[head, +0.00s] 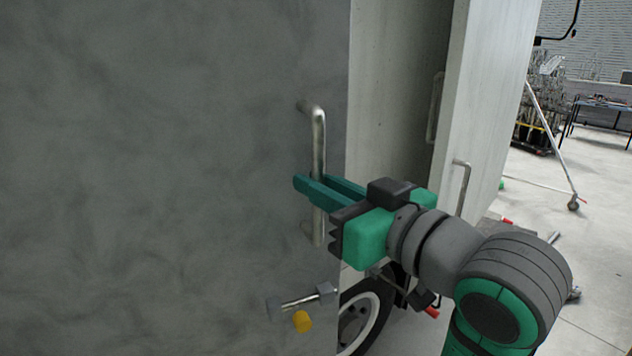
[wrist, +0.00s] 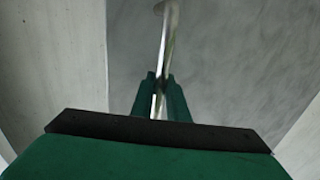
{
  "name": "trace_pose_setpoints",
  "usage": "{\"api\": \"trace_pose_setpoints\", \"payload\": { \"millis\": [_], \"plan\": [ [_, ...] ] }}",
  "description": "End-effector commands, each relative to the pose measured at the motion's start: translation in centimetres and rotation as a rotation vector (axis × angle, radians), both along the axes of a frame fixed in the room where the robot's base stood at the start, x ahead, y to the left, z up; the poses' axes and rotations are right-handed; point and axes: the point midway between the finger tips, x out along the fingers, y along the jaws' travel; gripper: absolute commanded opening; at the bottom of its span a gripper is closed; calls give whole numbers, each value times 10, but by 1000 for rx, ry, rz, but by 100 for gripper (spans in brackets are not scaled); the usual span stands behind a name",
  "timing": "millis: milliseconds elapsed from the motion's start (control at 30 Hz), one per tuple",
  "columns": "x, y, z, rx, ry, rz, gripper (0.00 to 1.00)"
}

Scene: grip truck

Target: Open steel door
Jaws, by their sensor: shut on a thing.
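The steel door (head: 160,170) is a grey panel that fills the left half of the head view; its right edge is near the middle of the picture. A vertical metal bar handle (head: 319,135) is fixed near that edge. My gripper (head: 318,188) is shut on the handle, with one green finger on each side of the bar, below its top bend. In the wrist view the handle (wrist: 169,35) runs down between my gripper's fingers (wrist: 160,95), and the door's grey face (wrist: 230,60) lies behind it. The fingers hide part of the bar.
Right of the door is a gap, then a pale panel (head: 490,100) with its own handle (head: 463,185). A wheel (head: 365,318) shows underneath. Open floor and a metal stand (head: 550,140) lie at right.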

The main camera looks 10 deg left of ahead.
Motion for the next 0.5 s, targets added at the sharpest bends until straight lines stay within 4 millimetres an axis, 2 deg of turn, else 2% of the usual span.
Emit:
{"api": "trace_pose_setpoints", "payload": {
  "millis": [500],
  "plan": [
    [-40, -20, 0, -4, -4, 6, 0]
  ]
}}
